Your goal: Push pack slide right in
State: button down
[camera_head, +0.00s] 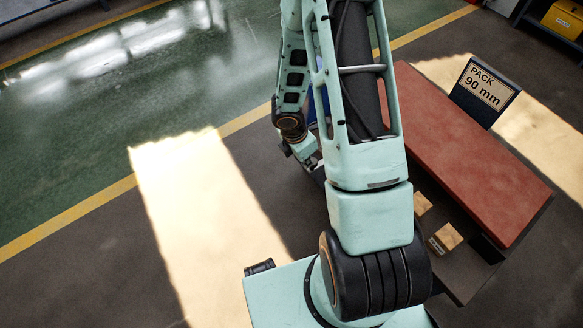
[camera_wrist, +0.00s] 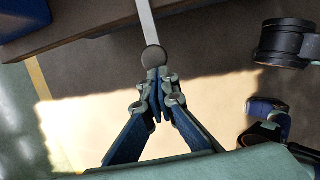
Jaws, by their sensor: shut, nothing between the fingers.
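In the wrist view a pale straight bar (camera_wrist: 147,18) with a round dark knob (camera_wrist: 154,58) on its end comes down from the top; it looks like the pack slide. My gripper (camera_wrist: 157,80) is shut and empty, its fingertips right at the knob. I cannot tell whether they touch it. In the head view my gripper (camera_head: 312,160) is small, beside the left side of the red-topped bench (camera_head: 460,150), partly hidden by my arm. The slide and knob are hidden there. A sign (camera_head: 486,88) reading "PACK 90 mm" stands at the bench's back right.
Small cardboard boxes (camera_head: 446,238) sit low at the bench's near side. A yellow bin (camera_head: 565,18) is at the far top right. The sunlit floor (camera_head: 205,200) left of my arm is clear, with a yellow line (camera_head: 70,222) beyond it.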

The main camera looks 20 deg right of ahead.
jog(key=w+d+p, duration=0.1)
jog(key=d, duration=0.2)
jog(key=d+p, duration=0.1)
jog(key=d, duration=0.2)
jog(key=w+d+p, duration=0.1)
jog(key=d, duration=0.2)
jog(key=shift+w+p, duration=0.35)
jog(key=shift+w+d, duration=0.15)
jog(key=shift+d, duration=0.3)
jog(key=shift+a+f, duration=0.1)
jog(key=shift+a, duration=0.05)
